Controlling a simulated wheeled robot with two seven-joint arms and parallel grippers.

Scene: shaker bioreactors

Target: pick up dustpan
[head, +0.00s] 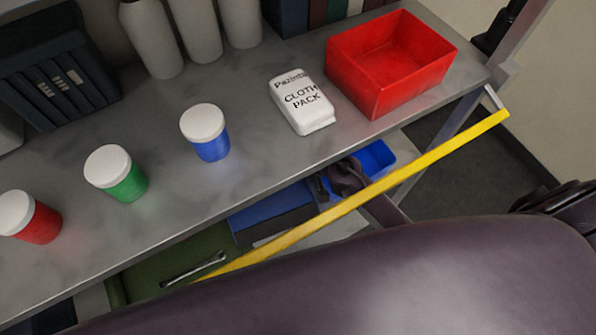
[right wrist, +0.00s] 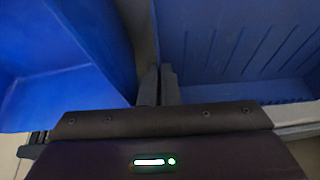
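In the right wrist view, a blue ribbed piece (right wrist: 235,40) fills the right side and looks like the dustpan, though I cannot be sure. A smooth blue bin-like thing (right wrist: 60,60) is on the left. The two dark fingers of my right gripper (right wrist: 159,85) are close together at the ribbed piece's left edge; I cannot tell if they grip it. In the head view my right gripper (head: 345,175) is low, under the tabletop, between a dark blue object (head: 268,213) and a bright blue bin (head: 376,157). My left gripper is not in view.
The grey tabletop (head: 240,75) above holds a red bin (head: 390,65), a white cloth pack (head: 302,101), three white-lidded jars (head: 205,132) and several bottles. A yellow bar (head: 370,193) crosses in front of the lower level. A metal wrench-like tool (head: 195,268) lies lower left.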

